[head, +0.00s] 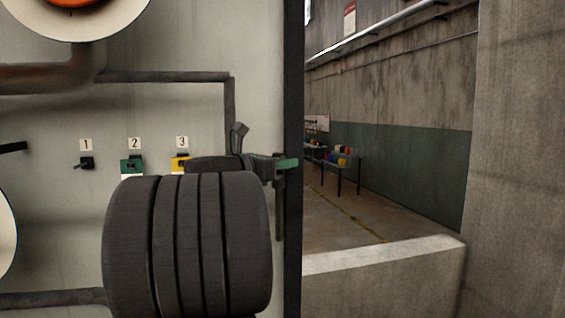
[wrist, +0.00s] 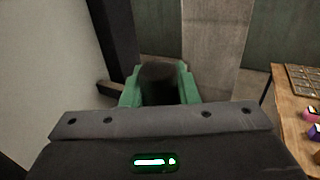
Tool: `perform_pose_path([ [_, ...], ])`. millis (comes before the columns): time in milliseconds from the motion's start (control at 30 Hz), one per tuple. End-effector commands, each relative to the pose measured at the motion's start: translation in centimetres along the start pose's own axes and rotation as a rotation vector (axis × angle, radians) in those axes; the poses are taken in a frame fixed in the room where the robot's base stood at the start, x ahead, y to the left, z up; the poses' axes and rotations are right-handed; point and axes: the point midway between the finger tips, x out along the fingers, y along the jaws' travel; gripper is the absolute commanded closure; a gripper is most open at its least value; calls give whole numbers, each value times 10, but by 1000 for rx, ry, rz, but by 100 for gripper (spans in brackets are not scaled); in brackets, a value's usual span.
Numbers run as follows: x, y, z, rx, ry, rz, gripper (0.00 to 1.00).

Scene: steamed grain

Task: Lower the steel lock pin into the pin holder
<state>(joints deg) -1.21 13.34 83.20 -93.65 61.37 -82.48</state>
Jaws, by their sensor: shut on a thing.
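My gripper (head: 287,164) is beside the dark vertical post in the head view, its green fingers at the post's edge. In the wrist view, the green fingers of my gripper (wrist: 159,88) are closed on a dark round-ended thing (wrist: 158,76), which I take to be the steel lock pin. In the head view a thin dark rod (head: 278,215) hangs upright below the fingers and looks like the same pin. I cannot make out the pin holder for certain in either view.
The pale panel (head: 60,130) carries a black switch (head: 87,163), a green box (head: 131,167) and a yellow box (head: 181,164), labelled 1 to 3. A low concrete wall (head: 400,262) stands right. A wooden table (wrist: 288,120) with small coloured things shows in the wrist view.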

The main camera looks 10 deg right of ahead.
Motion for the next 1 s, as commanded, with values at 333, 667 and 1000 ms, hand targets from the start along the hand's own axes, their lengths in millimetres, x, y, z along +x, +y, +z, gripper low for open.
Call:
perform_pose_path([
  [333, 0, 0, 0, 0, -1, 0, 59],
  [667, 0, 0, -1, -1, 1, 0, 47],
  [1000, -40, 1, -1, 0, 0, 5, 47],
])
